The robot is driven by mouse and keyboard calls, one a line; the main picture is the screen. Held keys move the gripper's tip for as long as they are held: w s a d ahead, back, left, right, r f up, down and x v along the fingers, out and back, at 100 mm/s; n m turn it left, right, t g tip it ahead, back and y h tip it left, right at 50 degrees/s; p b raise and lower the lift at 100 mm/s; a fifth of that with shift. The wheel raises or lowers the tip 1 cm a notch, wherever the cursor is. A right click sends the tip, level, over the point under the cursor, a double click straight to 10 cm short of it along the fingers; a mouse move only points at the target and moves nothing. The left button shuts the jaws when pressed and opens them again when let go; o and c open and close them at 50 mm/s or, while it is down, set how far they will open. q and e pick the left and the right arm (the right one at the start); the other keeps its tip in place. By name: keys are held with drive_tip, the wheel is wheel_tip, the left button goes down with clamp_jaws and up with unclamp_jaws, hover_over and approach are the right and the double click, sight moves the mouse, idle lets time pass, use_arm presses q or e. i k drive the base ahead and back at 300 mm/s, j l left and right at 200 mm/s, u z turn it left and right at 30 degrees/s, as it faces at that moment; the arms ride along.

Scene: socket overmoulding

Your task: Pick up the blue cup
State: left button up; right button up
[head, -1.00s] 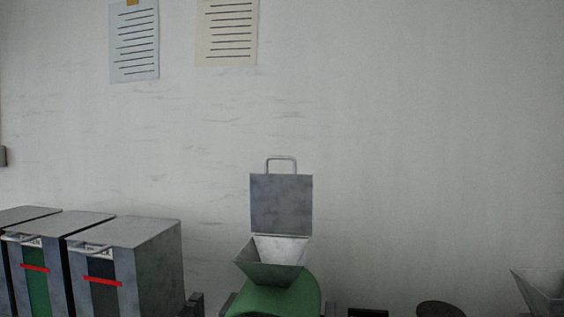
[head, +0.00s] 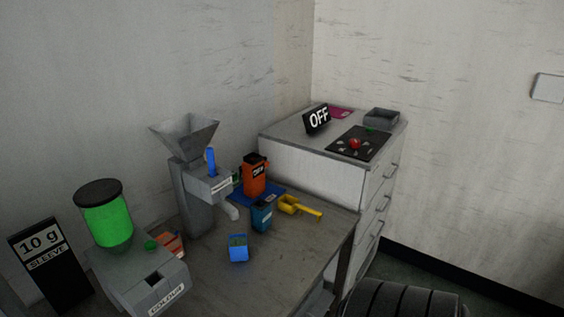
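A blue cup-like container (head: 262,216) with a pale label stands upright on the grey table, in front of an orange container. A smaller, brighter blue object (head: 238,254) with a greenish top is closer to the table's front; it could also be a cup, and I cannot tell which is the blue cup. Neither of my grippers is in view.
A grey hopper machine (head: 190,185), a green-filled dispenser (head: 105,220) and a black "10 g SLEEVE" sign (head: 50,270) line the left. The orange container (head: 254,178) and yellow scoop (head: 298,208) are close by. A drawer cabinet (head: 310,170) stands behind. A dark ribbed object (head: 400,300) is lower right.

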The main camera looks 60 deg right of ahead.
sight(238, 243)
drive_tip(key=z, duration=1.5)
drive_tip(key=u, duration=1.8)
drive_tip(key=z, duration=1.8)
